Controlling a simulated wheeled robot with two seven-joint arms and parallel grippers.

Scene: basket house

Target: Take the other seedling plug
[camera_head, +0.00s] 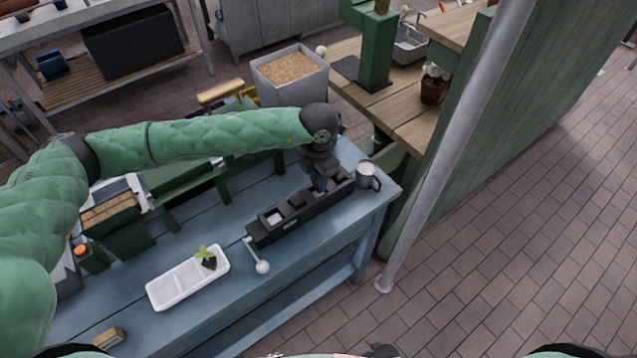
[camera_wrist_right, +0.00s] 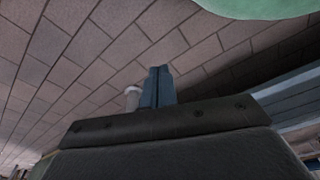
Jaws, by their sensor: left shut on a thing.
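A white tray (camera_head: 165,290) with compartments lies on the blue bench. A seedling plug (camera_head: 208,262) with green leaves and dark soil sits in its right-hand compartment. A long black holder (camera_head: 262,237) with several compartments stands to its right. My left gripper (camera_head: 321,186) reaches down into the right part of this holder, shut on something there. The held thing is hidden by the gripper and the holder walls, so I cannot make out its leaves. In the right wrist view, the dark body of my right gripper (camera_wrist_right: 158,90) fills the bottom; its finger opening is unclear.
A grey mug (camera_head: 368,176) stands at the holder's right end. A white-knobbed tool (camera_head: 262,267) lies in front of the holder. A small wooden block (camera_head: 108,338) is at the front left. A metal pole (camera_head: 440,150) and green wall stand to the right.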

